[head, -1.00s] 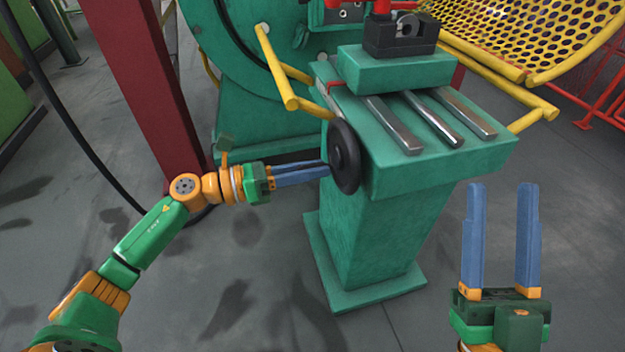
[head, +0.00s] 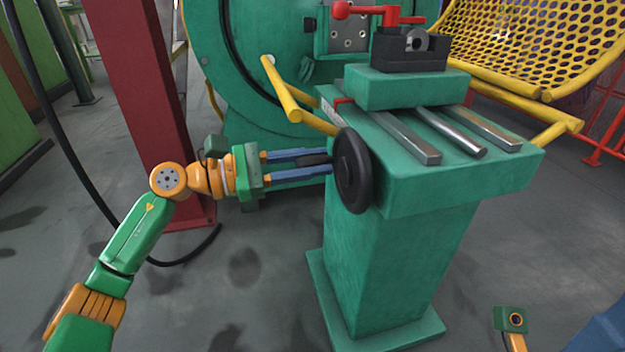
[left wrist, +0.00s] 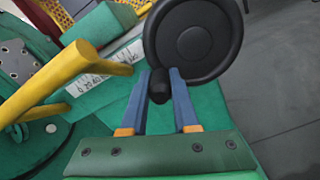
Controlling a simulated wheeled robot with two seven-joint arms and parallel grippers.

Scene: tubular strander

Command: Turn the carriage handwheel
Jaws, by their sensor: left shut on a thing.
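The carriage handwheel (head: 353,170) is a black disc on the left side of the green carriage pedestal. It also shows in the left wrist view (left wrist: 195,43). Its short dark handle (left wrist: 160,86) sticks out from the rim toward my left gripper (head: 329,162). The two blue fingers lie either side of this handle, with the tips close to the wheel face, and are shut on it.
Metal rails (head: 450,130) and a carriage block (head: 408,88) with a red lever (head: 378,14) top the pedestal. Yellow bars (head: 282,90) stand just behind the wheel. A red post (head: 137,95) rises behind my left arm. The floor left of the pedestal is open.

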